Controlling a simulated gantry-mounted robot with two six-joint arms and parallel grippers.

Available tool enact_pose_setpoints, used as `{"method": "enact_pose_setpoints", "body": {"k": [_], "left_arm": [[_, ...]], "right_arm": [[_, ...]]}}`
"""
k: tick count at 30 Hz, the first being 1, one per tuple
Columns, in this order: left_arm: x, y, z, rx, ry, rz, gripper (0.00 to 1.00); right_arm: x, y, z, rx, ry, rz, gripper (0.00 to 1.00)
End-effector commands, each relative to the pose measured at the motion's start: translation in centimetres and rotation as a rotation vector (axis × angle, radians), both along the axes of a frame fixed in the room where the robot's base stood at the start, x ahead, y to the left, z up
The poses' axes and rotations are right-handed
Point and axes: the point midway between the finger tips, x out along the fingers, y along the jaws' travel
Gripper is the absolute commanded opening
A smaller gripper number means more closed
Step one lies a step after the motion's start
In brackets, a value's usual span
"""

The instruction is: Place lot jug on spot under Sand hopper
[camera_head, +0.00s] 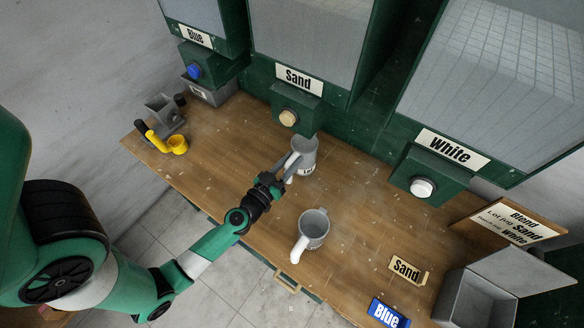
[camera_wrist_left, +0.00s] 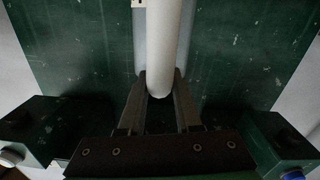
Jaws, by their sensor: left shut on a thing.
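My left gripper (camera_head: 287,172) is shut on the pale handle of a grey jug (camera_head: 305,152), which looks like the lot jug; its small label is too small to read. The handle (camera_wrist_left: 164,50) runs between the fingers in the left wrist view. The jug is upright, in front of and slightly right of the tan knob (camera_head: 288,117) of the Sand hopper (camera_head: 303,40). I cannot tell whether its base touches the table. The spot under the Sand hopper cannot be made out. My right gripper is not in view.
Another grey jug (camera_head: 313,222) with a white handle stands nearer the front of the wooden table (camera_head: 360,215). Blue and White hoppers flank Sand. A yellow scoop (camera_head: 177,145) lies left.

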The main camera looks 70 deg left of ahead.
Motion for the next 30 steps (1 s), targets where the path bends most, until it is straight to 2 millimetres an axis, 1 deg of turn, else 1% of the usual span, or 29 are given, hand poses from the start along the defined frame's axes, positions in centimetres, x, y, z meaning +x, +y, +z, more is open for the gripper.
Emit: {"method": "enact_pose_setpoints", "body": {"k": [3,6,9,17,20,21,25,26,30], "left_arm": [[0.6,0.5,-1.5,0.001,-0.003,0.0,0.0],[0.5,0.4,-3.0,0.001,-0.002,0.0,0.0],[0.5,0.4,-3.9,0.001,-0.003,0.0,0.0],[0.5,0.4,-3.7,0.0,-0.002,0.0,0.0],[0.5,0.4,-4.0,0.001,-0.002,0.0,0.0],[0.5,0.4,-4.0,0.0,0.0,0.0,0.36],[0.5,0.4,-4.0,0.0,0.0,0.0,0.6],[0.5,0.4,-4.0,0.0,0.0,0.0,0.63],[0.5,0.4,-4.0,0.0,0.0,0.0,0.63]], "right_arm": [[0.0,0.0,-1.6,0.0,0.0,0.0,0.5],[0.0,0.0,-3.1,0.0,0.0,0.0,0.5],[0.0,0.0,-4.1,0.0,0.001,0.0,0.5],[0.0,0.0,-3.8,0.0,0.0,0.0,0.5],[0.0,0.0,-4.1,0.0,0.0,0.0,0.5],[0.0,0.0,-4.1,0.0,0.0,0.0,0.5],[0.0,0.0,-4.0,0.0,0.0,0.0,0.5],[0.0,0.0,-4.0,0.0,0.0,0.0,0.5],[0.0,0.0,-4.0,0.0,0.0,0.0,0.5]]}}
